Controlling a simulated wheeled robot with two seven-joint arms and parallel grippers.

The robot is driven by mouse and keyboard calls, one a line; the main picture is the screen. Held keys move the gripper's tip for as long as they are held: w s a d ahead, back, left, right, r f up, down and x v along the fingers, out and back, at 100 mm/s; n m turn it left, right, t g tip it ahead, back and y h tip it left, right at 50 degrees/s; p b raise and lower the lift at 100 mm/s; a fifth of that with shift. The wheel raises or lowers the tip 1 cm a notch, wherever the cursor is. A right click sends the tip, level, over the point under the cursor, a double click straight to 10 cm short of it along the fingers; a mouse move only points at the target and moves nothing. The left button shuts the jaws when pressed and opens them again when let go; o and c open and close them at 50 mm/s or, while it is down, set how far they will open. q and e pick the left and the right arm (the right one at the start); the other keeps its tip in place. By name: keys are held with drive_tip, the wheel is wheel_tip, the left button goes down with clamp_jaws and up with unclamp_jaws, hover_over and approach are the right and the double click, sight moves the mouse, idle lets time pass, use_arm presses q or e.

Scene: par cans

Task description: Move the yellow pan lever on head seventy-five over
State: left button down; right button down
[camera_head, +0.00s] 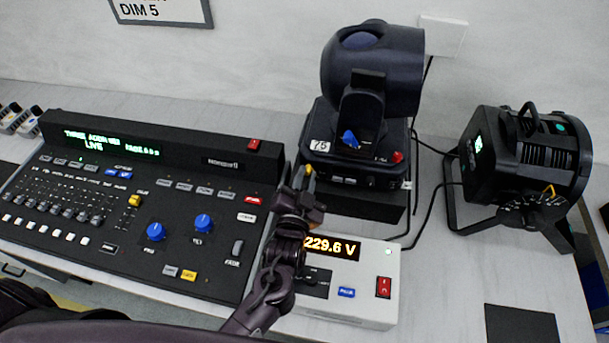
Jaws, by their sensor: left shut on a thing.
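The yellow pan lever (309,169) shows as a small yellow tip at the left front corner of that base. My left gripper (307,184) is at this corner, shut on the yellow lever; its fingers hide most of the lever. My right gripper is not in view.
A lighting console (140,220) with lit display fills the left. A white power box (345,300) reading 229.6 V stands just right of my left forearm. A black par can (525,160) with a yellow lever stands at right; cables run between.

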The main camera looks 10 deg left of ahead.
use_arm(q)
drive_tip(key=m+p, duration=0.2)
drive_tip(key=shift+d+r+m, duration=0.3)
drive_tip(key=shift+d+r, duration=0.05)
drive_tip(key=m+p, duration=0.1)
drive_tip(key=m, duration=0.1)
drive_tip(key=shift+d+m+p, duration=0.3)
drive_tip(key=shift+d+p, duration=0.05)
drive_tip(key=shift+p, duration=0.05)
drive_tip(key=m, duration=0.1)
drive_tip(key=d+m+p, duration=0.1)
drive_tip(key=m, duration=0.1)
drive_tip(key=shift+f+p, duration=0.15)
drive_tip(key=shift+p, duration=0.15)
drive_tip(key=shift+d+f+m+p, duration=0.15)
drive_tip(key=shift+m+p, duration=0.1)
drive_tip(key=shift+m, duration=0.45)
drive_tip(key=shift+d+f+m+p, duration=0.15)
drive_tip(key=shift+m+p, duration=0.1)
drive_tip(key=shift+m, duration=0.45)
drive_tip(key=c, duration=1.4)
unclamp_jaws()
